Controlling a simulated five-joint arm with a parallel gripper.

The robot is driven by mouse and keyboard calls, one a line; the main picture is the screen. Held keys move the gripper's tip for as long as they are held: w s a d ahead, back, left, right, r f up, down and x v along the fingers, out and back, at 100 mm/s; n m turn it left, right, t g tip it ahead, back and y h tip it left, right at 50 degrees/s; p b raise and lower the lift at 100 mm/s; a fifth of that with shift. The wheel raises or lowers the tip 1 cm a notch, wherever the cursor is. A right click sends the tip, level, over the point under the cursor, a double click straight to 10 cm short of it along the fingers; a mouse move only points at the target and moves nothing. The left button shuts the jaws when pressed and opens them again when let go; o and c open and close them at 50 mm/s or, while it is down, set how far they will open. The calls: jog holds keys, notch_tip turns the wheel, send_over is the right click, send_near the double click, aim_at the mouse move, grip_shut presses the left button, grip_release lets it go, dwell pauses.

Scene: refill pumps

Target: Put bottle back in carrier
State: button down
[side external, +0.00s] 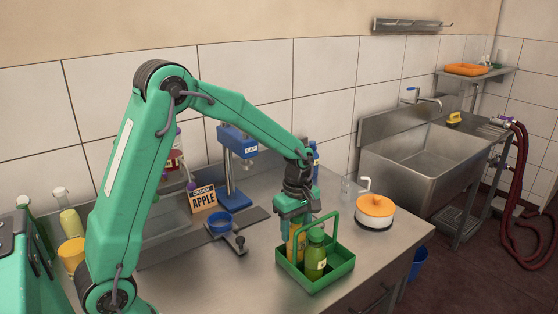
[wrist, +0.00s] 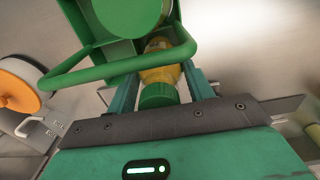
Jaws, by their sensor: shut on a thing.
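My gripper (side external: 293,222) points down over the green carrier (side external: 322,282) and is shut on a yellow-orange bottle (side external: 291,246). In the wrist view the held bottle (wrist: 160,73) has a green cap (wrist: 158,95) and sits between my two fingers. It stands about upright, its lower part hidden by the carrier's wall and the other bottle. I cannot tell whether it rests on the carrier's floor. A green bottle with a green cap (side external: 315,258) stands in the carrier beside it. The carrier's handle (wrist: 115,66) arches close beside my gripper.
The counter's front right is clear.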

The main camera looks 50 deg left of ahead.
jog(key=shift+f, duration=0.3)
jog(key=c, duration=0.5)
grip_release()
jog(key=shift+r, duration=4.45)
